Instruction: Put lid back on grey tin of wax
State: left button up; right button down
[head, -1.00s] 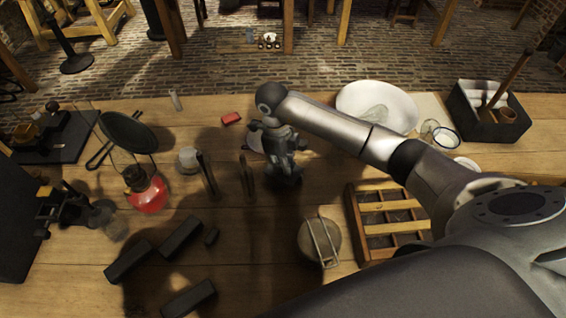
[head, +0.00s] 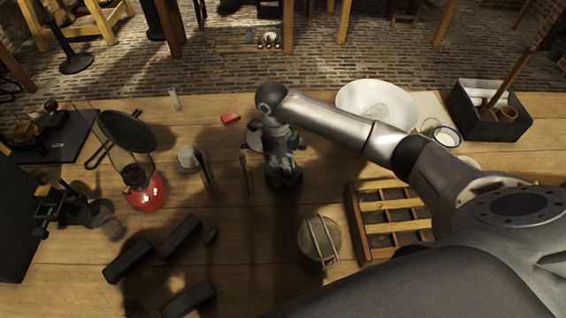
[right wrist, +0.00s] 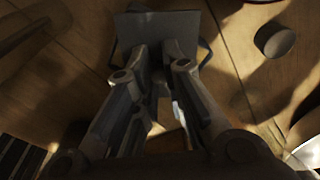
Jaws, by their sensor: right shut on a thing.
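My right gripper (head: 285,172) points down over the middle of the table. In the right wrist view its fingers (right wrist: 160,70) are shut on a dark grey, flat, square-edged thing (right wrist: 160,28); I cannot tell whether this is the lid or the tin. A dark curved edge shows on both sides of it. A short round grey thing (right wrist: 274,40) stands apart, at upper right. In the head view a pale grey round container (head: 188,158) stands left of the gripper. A pale round thing (head: 254,138) is partly hidden behind the gripper. My left gripper is not in view.
A red-based lamp (head: 146,194) and dark blocks (head: 181,237) lie farther left. A white basin (head: 350,97) is behind.

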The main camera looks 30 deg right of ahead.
dwell(0.7)
jog(key=c, duration=0.9)
grip_release()
jog(key=shift+c, duration=0.2)
jog(key=shift+r+p, duration=2.15)
jog(key=shift+r, duration=1.3)
